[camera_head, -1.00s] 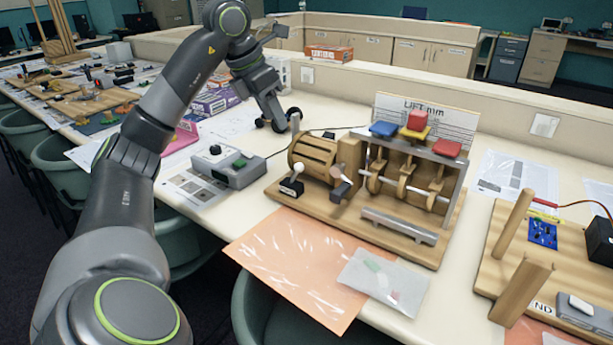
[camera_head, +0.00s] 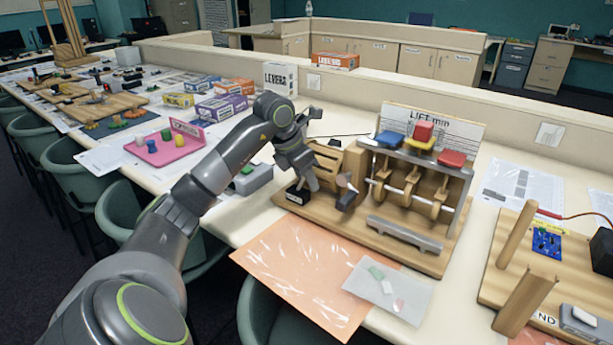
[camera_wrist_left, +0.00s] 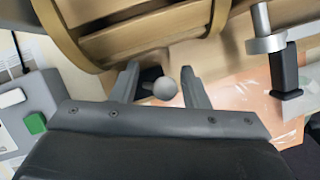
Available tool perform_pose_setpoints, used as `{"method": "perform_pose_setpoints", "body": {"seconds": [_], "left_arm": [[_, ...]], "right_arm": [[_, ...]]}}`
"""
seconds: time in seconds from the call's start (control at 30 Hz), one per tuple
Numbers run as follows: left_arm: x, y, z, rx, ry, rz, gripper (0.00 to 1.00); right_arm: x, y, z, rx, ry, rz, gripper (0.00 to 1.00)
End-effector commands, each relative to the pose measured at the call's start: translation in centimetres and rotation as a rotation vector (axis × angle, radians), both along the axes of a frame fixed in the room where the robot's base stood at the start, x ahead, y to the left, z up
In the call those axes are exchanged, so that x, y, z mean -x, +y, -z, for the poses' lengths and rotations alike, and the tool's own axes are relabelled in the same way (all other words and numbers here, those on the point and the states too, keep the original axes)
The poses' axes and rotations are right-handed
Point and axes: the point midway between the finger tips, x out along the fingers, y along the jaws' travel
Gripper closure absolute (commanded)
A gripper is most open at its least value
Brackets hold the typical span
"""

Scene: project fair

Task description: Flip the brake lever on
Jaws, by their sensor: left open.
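The lever's exact tilt cannot be told. My right gripper is not in view.
The wooden drum (camera_head: 328,165) and the crank handle (camera_head: 345,190) are close beside my gripper. A grey box with a green button (camera_head: 252,179) is to the left, partly behind my arm. An orange sheet (camera_head: 300,270) and a clear bag (camera_head: 388,288) lie in front.

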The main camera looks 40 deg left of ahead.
Motion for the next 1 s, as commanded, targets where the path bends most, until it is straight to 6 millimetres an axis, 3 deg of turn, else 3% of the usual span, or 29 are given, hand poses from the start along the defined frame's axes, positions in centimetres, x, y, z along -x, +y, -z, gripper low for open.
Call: {"method": "perform_pose_setpoints", "body": {"seconds": [0.37, 0.67, 1.0], "left_arm": [[-0.2, -0.1, 0.6, 0.000, 0.000, 0.000, 0.59], [-0.2, -0.1, 0.6, -0.001, 0.000, 0.000, 0.98], [-0.3, -0.5, 0.9, -0.087, 0.008, 0.002, 1.00]], "right_arm": [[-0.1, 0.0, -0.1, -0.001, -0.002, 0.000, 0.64], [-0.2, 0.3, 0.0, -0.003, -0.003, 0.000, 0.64], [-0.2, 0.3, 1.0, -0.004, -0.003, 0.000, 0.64]]}}
